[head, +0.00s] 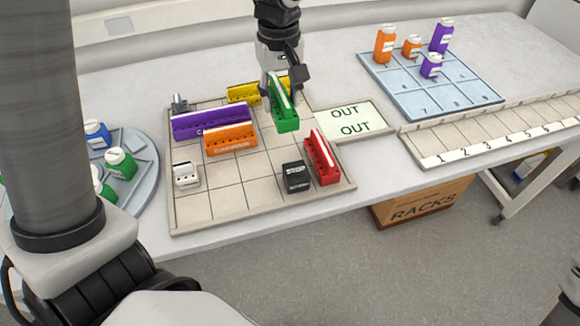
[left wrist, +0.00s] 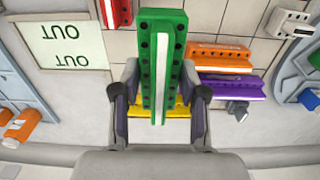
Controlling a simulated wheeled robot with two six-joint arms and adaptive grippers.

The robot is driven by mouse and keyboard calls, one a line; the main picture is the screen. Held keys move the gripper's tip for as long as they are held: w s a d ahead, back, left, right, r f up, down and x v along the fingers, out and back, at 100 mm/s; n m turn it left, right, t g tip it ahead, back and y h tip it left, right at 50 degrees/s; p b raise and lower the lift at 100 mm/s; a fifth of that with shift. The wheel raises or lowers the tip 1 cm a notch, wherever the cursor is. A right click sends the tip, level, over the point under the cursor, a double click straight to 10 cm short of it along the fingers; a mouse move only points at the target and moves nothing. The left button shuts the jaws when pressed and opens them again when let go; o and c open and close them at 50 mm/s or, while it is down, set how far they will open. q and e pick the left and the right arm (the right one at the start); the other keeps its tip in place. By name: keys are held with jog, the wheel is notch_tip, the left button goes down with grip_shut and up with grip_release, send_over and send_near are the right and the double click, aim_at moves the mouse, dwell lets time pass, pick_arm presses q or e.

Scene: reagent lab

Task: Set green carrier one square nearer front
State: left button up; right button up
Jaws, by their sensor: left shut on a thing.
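The green carrier (head: 284,112) is a long block with a white stripe and a row of holes. My left gripper (head: 281,88) is shut on it near the back right of the gridded board (head: 253,192). In the left wrist view the green carrier (left wrist: 161,65) stands between the two fingers of the left gripper (left wrist: 158,100). I cannot tell whether its underside touches the board.
On the board, yellow (head: 243,93), purple (head: 211,122) and orange (head: 231,138) carriers lie left of the green one. A red carrier (head: 322,157), a black block (head: 296,177) and a white block (head: 186,174) stand nearer the front. The OUT mat (head: 352,122) adjoins the right side. Several middle and front squares are bare.

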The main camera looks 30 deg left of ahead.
pick_arm(q)
notch_tip(320, 180, down, 10)
jog(key=shift+a, duration=0.1)
jog(key=shift+s, duration=0.1)
jog(key=o, duration=1.2)
jog(key=shift+f, duration=0.1)
notch_tip(320, 180, up, 12)
jog(key=shift+r, duration=0.2)
